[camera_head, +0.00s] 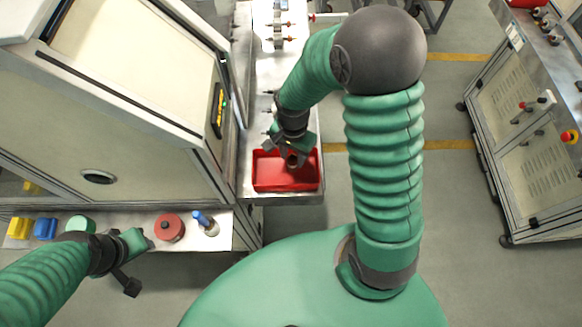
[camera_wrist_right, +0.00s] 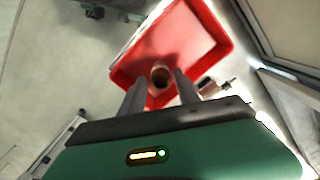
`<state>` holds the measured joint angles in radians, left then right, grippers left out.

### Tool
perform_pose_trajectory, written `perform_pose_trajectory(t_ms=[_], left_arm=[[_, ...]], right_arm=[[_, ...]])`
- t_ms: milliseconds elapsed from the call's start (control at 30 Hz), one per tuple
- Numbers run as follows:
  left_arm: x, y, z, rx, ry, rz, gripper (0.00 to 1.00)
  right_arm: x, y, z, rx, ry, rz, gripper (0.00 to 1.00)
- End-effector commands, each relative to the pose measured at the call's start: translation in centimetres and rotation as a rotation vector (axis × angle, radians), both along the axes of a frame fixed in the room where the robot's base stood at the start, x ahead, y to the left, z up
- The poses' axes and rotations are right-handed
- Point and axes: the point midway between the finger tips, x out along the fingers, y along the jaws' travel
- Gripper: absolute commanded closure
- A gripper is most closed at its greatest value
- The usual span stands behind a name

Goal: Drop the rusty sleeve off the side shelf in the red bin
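The rusty sleeve (camera_head: 293,160) is a short brown ring with a dark hole. It also shows between the fingertips in the right wrist view (camera_wrist_right: 161,75). My right gripper (camera_head: 292,152) points down over the red bin (camera_head: 265,182), with its two fingers (camera_wrist_right: 160,80) on either side of the sleeve and seemingly shut on it. The sleeve appears inside the bin's outline; its height above the floor is hard to judge. The bin is a shallow red tray. My left gripper (camera_head: 137,241) is over the side shelf (camera_head: 222,238); its finger opening is unclear.
The bin sits at the near end of a metal bench (camera_head: 246,120) with several small fittings farther back. The side shelf carries a yellow block (camera_head: 19,228), a blue block (camera_head: 45,229), a red round part (camera_head: 169,228) and a blue-topped part (camera_head: 204,221). A cream cabinet (camera_head: 110,110) stands left.

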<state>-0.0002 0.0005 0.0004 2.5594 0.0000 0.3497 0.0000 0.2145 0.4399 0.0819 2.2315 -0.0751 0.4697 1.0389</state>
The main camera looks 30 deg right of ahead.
Motion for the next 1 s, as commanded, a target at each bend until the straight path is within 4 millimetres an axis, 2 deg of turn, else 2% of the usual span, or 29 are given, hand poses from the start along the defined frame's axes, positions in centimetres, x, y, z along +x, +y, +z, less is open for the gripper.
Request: perform_pose_trajectory(t_ms=[33,100,467,567,900,1000], left_arm=[[0.0,0.0,0.0,0.0,0.0,0.0,0.64],[0.0,0.0,0.0,0.0,0.0,0.0,0.64],[0.0,0.0,-0.2,0.0,0.001,0.001,0.64],[0.0,0.0,-0.5,0.0,0.0,0.001,0.64],[0.0,0.0,-2.0,0.0,0.0,0.0,0.64],[-0.1,0.0,-2.3,0.0,0.0,0.0,0.64]], right_arm=[[0.0,0.0,0.0,0.0,0.0,0.001,0.54],[0.0,0.2,0.1,-0.001,0.0,0.001,0.47],[0.3,0.0,0.5,-0.001,0.0,0.001,0.47],[0.3,0.0,2.1,-0.002,-0.005,0.002,0.47],[0.1,0.2,11.9,-0.002,-0.009,0.002,0.47],[0.1,0.3,14.2,-0.003,-0.006,0.003,0.47]])
